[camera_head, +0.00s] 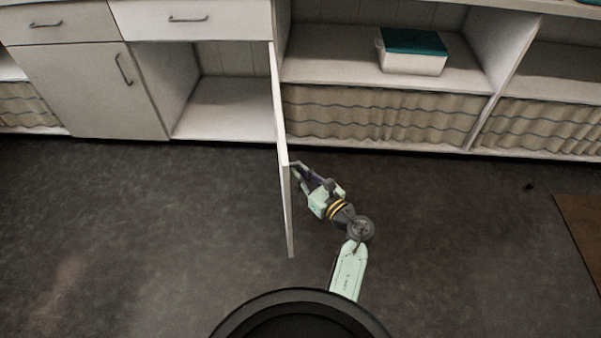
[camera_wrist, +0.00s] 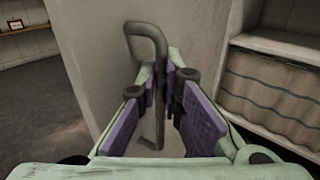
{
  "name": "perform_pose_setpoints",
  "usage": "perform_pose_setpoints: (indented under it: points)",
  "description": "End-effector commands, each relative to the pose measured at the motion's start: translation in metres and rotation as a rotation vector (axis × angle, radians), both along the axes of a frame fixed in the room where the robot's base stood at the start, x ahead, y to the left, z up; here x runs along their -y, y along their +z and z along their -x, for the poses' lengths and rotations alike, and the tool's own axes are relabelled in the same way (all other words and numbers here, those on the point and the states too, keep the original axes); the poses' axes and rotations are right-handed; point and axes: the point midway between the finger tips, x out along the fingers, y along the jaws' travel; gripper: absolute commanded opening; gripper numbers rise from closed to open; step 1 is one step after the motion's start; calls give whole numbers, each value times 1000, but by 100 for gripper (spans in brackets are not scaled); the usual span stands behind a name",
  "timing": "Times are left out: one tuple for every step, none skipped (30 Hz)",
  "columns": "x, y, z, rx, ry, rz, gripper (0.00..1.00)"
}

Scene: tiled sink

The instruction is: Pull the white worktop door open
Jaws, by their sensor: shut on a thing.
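The white worktop door (camera_head: 281,150) stands swung far out from its cabinet, seen nearly edge-on in the head view. Its face also shows in the wrist view (camera_wrist: 92,50), with a dark bar handle (camera_wrist: 148,32) on it. My gripper (camera_head: 294,166) is at the right side of the door, reaching it from the lower right. In the wrist view my gripper (camera_wrist: 163,82) has its purple-padded fingers on both sides of the handle, shut on it. The middle of the handle is partly hidden between the fingers.
The open compartment (camera_head: 225,108) behind the door is empty in what shows. A closed door (camera_head: 88,90) is to its left and drawers (camera_head: 190,20) are above. A shelf with a teal-lidded box (camera_head: 412,52) and curtains (camera_head: 385,115) are to the right. The dark floor (camera_head: 150,220) is clear left of the door.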

Motion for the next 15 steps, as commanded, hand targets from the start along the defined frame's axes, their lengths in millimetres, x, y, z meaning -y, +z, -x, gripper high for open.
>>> perform_pose_setpoints:
  points:
    - [-1,4,-2,5,-2,-4,0]
    - [-1,4,-2,5,-1,-4,0]
    - [-1,4,-2,5,-1,-4,0]
    - [-1,4,-2,5,-1,-4,0]
    - [-1,4,-2,5,-1,-4,0]
    - [-1,4,-2,5,-1,-4,9]
    - [-1,3,-1,5,-1,-4,11]
    - [-1,3,-1,5,0,-4,13]
    - [-1,3,-1,4,0,-3,16]
    - [-1,3,-1,3,0,-2,18]
    - [-1,2,-1,3,0,-2,20]
    - [-1,2,-1,2,0,-2,22]
    - [-1,2,-1,2,0,-2,24]
    - [-1,1,0,2,1,-2,26]
    - [-1,1,0,2,1,-1,28]
